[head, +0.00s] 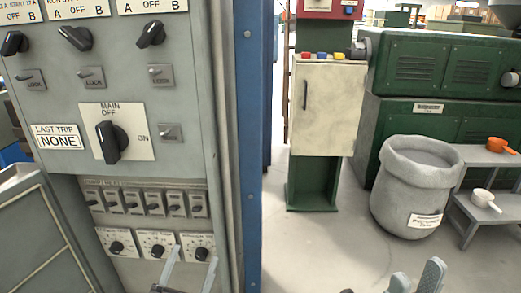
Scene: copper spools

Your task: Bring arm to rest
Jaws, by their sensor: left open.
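My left gripper (193,262) is at the bottom of the view, in front of the lower dial row of the grey control panel (218,110). Its two pale fingers stand apart with nothing between them. I cannot tell whether it touches the panel. My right gripper (418,272) shows only its fingertips at the bottom edge, over the floor. The tips are apart, and I see nothing between them. The rest of both arms is mostly out of view.
The panel carries a large black main switch (110,142), smaller knobs and a breaker row (145,202). A grey sack-like bin (412,190) stands before a green machine (430,65). Metal steps (487,158) hold an orange scoop (500,145) and a white one (485,199). Floor (310,250) is clear mid-view.

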